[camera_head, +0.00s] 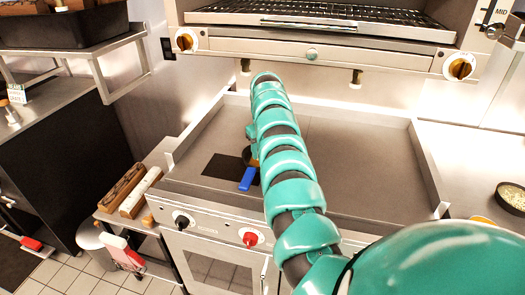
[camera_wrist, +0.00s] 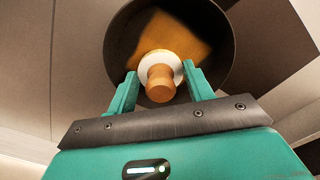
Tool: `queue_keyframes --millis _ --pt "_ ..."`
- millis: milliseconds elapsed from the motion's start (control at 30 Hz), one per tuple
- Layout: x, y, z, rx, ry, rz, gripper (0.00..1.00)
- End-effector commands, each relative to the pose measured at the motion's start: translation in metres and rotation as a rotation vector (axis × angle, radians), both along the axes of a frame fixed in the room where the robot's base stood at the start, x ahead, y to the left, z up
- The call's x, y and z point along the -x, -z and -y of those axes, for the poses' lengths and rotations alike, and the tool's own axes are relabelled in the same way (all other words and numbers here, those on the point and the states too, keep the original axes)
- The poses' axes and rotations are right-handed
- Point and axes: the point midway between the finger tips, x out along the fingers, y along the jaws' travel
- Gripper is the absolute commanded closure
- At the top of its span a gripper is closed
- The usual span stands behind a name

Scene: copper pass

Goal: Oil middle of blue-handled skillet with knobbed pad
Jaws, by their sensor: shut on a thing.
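The skillet's blue handle (camera_head: 247,179) shows on the flat griddle in the head view. Its pan is mostly hidden behind my arm there. In the wrist view the dark round skillet (camera_wrist: 122,50) lies beneath my gripper. The knobbed pad (camera_wrist: 185,38) is a tan square with a white disc and a wooden knob. My gripper (camera_wrist: 160,82) is shut on the knob, with one finger on each side. The pad is over the inside of the skillet, towards its middle. I cannot tell whether it touches the pan's floor.
The griddle (camera_head: 365,160) has raised side walls and is clear on the right. A dark square patch (camera_head: 222,168) lies left of the skillet. A grill unit (camera_head: 320,35) hangs above. A bowl (camera_head: 511,197) stands on the right counter. Wooden blocks (camera_head: 122,186) lie at left.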

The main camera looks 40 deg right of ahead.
Motion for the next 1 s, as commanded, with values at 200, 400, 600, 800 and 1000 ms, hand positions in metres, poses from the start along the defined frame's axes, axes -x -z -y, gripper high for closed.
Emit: queue_keyframes --millis 200,400,600,800,1000 --pt "0.004 0.004 -0.007 0.001 -0.001 -0.006 0.67" --pt "0.011 0.005 -0.014 -0.003 -0.001 -0.009 0.67" --pt "0.018 0.007 -0.022 -0.003 -0.001 -0.007 0.67" --pt "0.025 0.004 -0.028 -0.003 0.000 -0.010 0.67" --pt "0.026 0.000 -0.027 -0.003 0.000 -0.010 0.67"
